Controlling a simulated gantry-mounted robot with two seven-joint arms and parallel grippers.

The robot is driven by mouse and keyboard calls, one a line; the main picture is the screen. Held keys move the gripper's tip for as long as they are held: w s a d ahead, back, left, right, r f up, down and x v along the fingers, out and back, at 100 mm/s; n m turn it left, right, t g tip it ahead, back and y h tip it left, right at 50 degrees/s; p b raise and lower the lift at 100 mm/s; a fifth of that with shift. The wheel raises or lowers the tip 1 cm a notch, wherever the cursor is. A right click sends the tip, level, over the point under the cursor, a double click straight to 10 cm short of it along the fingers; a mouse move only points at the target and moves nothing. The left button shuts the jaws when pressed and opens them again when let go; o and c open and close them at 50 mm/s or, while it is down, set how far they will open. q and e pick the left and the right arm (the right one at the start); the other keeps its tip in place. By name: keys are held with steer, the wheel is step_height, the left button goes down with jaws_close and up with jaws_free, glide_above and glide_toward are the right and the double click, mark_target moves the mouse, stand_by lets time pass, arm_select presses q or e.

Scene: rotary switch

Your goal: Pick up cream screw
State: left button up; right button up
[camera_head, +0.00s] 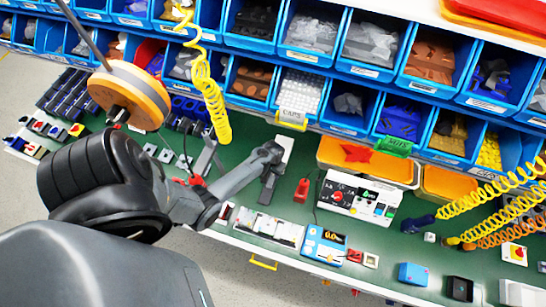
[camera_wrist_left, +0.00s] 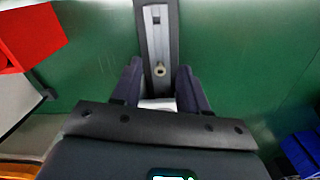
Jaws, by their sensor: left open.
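My left gripper (camera_wrist_left: 160,84) is open, its two dark fingers on either side of a narrow light-grey strip in a dark frame (camera_wrist_left: 173,25). A small round cream-coloured piece, which looks like the cream screw (camera_wrist_left: 159,70), sits on this strip between and just beyond the fingertips. I see no finger touching it. A whitish piece (camera_wrist_left: 157,104) lies nearer the palm, partly hidden. In the head view, my left gripper (camera_head: 271,154) is over the green bench beside a pale strip (camera_head: 285,150). The screw cannot be made out there. My right gripper is not in view.
Blue bins (camera_head: 310,35) line the back of the green bench (camera_head: 390,225). A white control box (camera_head: 358,197) and a blue meter (camera_head: 324,245) stand to the right. A yellow coiled hose (camera_head: 215,105) hangs near my left arm. A red object (camera_wrist_left: 28,35) shows in the wrist view.

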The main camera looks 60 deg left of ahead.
arm_select(q)
steer(key=shift+f, duration=0.35)
jaws_close()
steer(key=shift+r, duration=0.15)
